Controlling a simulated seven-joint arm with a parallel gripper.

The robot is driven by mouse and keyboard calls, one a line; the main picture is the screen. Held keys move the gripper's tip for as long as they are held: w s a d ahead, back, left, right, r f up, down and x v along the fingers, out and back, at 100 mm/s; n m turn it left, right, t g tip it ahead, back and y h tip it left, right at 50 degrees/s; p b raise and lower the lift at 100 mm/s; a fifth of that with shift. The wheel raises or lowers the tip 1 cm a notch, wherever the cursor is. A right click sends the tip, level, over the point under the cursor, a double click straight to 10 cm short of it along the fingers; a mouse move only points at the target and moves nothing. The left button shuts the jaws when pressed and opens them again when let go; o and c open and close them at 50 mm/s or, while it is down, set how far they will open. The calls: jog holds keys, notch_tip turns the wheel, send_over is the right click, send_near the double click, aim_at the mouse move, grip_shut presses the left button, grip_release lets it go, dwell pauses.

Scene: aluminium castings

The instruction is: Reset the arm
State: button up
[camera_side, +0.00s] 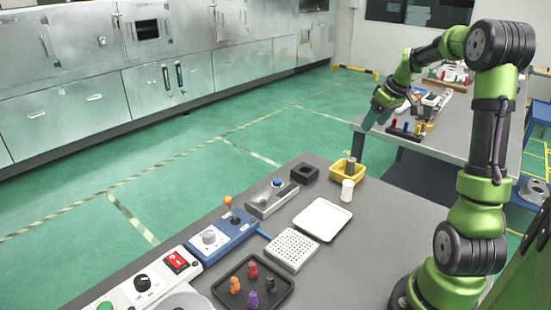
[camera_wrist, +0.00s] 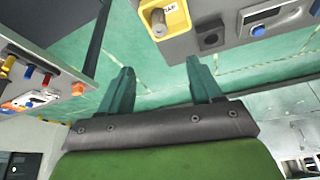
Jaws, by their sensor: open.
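My gripper (camera_wrist: 162,78) is open and empty in the wrist view. Its two teal fingers are spread apart, with green floor visible between them. In the side view my gripper (camera_side: 373,116) is raised and tilted, up and to the right of the yellow bin. It appears to hang in front of the second table at the back. My green and black arm stands at the right and bends over at the top. No casting is between the fingers.
The grey table (camera_side: 372,212) carries a yellow bin (camera_side: 347,172) with a grey cylinder, a white cylinder (camera_side: 347,190), a black block (camera_side: 304,173), a white tray (camera_side: 322,219), a perforated block (camera_side: 291,250), a black tray (camera_side: 278,297) with several coloured pieces, and a joystick box (camera_side: 222,232).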

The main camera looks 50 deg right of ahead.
jog(key=shift+s+r, duration=0.1)
jog(key=shift+r, duration=0.05)
jog(key=s+a+r+t+y, duration=0.1)
jog(key=s+a, duration=0.1)
jog(key=a, duration=1)
jog(key=s+a+r+m+t+y, duration=0.1)
jog(key=s+a, duration=0.2)
jog(key=a, duration=0.9)
jog(key=s+a+r+t+y, duration=0.1)
jog(key=s+a, duration=0.2)
jog(key=a, duration=1)
jog(key=shift+r, duration=0.4)
